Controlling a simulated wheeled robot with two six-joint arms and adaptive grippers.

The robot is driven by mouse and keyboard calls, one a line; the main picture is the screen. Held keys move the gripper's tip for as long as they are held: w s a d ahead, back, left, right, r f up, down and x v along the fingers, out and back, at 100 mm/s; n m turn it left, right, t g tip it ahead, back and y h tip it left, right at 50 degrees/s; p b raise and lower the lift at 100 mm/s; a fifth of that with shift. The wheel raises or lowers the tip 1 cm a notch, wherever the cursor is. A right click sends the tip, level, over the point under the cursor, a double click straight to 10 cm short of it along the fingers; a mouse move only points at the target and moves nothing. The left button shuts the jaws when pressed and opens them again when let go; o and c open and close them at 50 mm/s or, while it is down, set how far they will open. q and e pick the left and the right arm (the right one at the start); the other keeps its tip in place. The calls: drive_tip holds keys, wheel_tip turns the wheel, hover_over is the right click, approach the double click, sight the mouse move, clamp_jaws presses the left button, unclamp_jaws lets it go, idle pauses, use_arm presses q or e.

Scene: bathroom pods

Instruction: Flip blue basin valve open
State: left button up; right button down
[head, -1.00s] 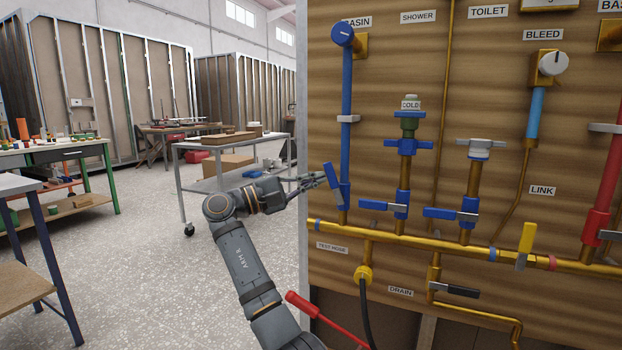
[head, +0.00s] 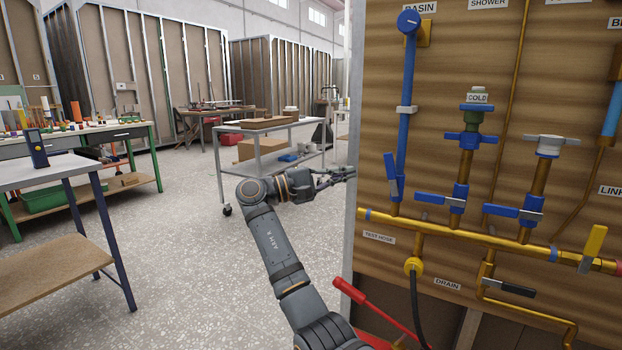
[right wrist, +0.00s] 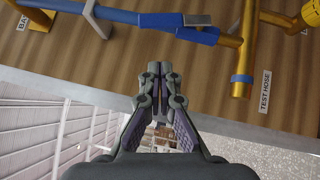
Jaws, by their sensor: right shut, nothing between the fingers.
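The blue basin valve's lever (head: 391,176) is at the lower end of the blue pipe under the BASIN label. It stands nearly upright, along the pipe, with its top tilted slightly left. In the right wrist view the blue lever (right wrist: 178,22) lies near the top, beyond the fingertips. My right gripper (head: 345,172) is left of the lever, at the panel's left edge, apart from it. In the right wrist view its fingers (right wrist: 160,72) are together with nothing between them. My left gripper is not in view.
A red-handled tool (head: 350,290) stands at the panel's lower left. A grey cart (head: 255,140) is behind my arm; open floor lies left.

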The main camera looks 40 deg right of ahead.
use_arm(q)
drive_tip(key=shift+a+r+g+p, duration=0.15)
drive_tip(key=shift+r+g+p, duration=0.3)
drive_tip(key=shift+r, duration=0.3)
use_arm(e)
drive_tip(key=v, duration=0.6)
drive_tip(key=shift+a+f, duration=0.2)
drive_tip(key=shift+a, duration=0.1)
drive_tip(key=shift+w, duration=0.15)
